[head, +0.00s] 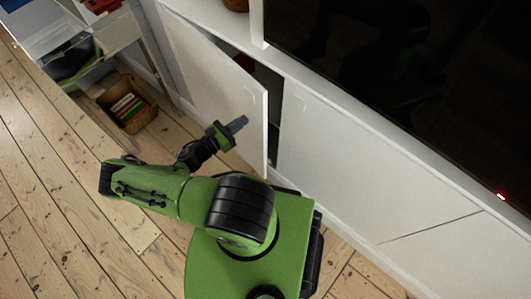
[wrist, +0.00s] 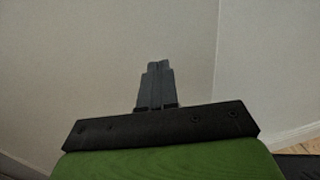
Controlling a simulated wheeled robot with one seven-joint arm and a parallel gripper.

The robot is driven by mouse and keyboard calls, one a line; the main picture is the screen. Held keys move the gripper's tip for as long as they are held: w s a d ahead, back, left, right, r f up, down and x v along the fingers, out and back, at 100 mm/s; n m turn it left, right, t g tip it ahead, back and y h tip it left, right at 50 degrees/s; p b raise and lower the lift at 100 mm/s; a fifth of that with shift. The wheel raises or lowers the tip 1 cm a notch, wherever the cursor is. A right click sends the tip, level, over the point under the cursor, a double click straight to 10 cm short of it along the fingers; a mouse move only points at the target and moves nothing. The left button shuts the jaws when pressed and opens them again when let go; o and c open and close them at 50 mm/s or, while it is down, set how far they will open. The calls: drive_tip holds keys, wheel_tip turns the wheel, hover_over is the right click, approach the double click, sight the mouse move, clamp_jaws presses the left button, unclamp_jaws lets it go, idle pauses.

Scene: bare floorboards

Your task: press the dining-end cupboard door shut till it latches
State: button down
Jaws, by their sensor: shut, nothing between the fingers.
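The white cupboard door (head: 208,80) stands ajar in the head view, its free edge swung out to the right of its panel. A dark gap with something reddish inside shows between it and the neighbouring white panel (head: 325,150). My gripper (head: 240,122) is shut and empty, in front of the door's outer face near its free edge. In the wrist view, the shut fingers (wrist: 156,82) point at a plain pale surface (wrist: 80,60), which looks like the door. I cannot tell whether the fingertips touch it.
A wicker basket (head: 128,104) with books stands on the floorboards at the left, beside a glass-topped table (head: 95,40). A large black screen (head: 400,70) stands above the cupboards at the right. Bare floor (head: 50,200) lies at the left.

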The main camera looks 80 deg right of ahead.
drive_tip(key=x, duration=0.8)
drive_tip(key=shift+s+d+b, duration=0.2)
drive_tip(key=shift+b, duration=0.2)
idle(2.5)
drive_tip(key=b+v, duration=0.1)
drive_tip(key=v, duration=1.2)
idle(1.0)
